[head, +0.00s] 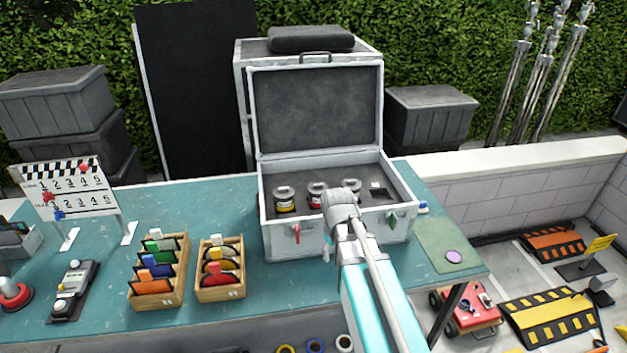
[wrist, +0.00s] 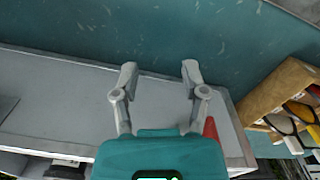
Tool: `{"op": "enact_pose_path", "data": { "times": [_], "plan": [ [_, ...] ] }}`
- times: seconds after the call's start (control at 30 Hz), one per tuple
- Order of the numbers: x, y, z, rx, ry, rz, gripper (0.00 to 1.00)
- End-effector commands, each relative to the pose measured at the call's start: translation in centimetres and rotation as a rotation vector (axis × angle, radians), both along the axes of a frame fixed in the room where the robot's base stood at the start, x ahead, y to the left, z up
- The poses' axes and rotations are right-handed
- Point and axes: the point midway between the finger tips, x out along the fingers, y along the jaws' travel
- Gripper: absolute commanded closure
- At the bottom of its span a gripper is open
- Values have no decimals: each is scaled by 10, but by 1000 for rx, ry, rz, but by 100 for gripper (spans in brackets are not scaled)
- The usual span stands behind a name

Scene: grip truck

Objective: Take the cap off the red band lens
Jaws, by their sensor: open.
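The red band lens (head: 316,195) stands in the open silver case (head: 284,238), with a pale grey cap on top. A yellow band lens (head: 285,202) stands to its left. Another lens (head: 352,186) with a grey cap is to its right, partly hidden by my arm. My gripper (wrist: 160,75) is open and empty in the wrist view, its two fingers apart over a grey surface, with teal table beyond. In the head view my arm reaches up in front of the case and hides most of the gripper. The red band lens cannot be made out in the wrist view.
The case lid (head: 318,112) stands open behind the lenses. Two wooden filter boxes (head: 172,296) (head: 222,292) stand left of the case; one box (wrist: 262,98) shows at the wrist view's right. A clapperboard (head: 75,190) stands far left. A green mat (head: 440,240) lies right.

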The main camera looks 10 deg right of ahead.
Motion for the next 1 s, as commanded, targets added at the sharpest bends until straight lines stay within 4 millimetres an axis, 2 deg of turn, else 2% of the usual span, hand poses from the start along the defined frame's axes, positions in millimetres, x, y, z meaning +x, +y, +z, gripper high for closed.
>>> {"op": "enact_pose_path", "data": {
  "times": [0.03,0.1,1.0],
  "plan": [
    [17,0,21,0,0,51,43],
    [32,0,34,0,0,130,43],
    [209,2,195,1,1,1092,43]
  ]
}}
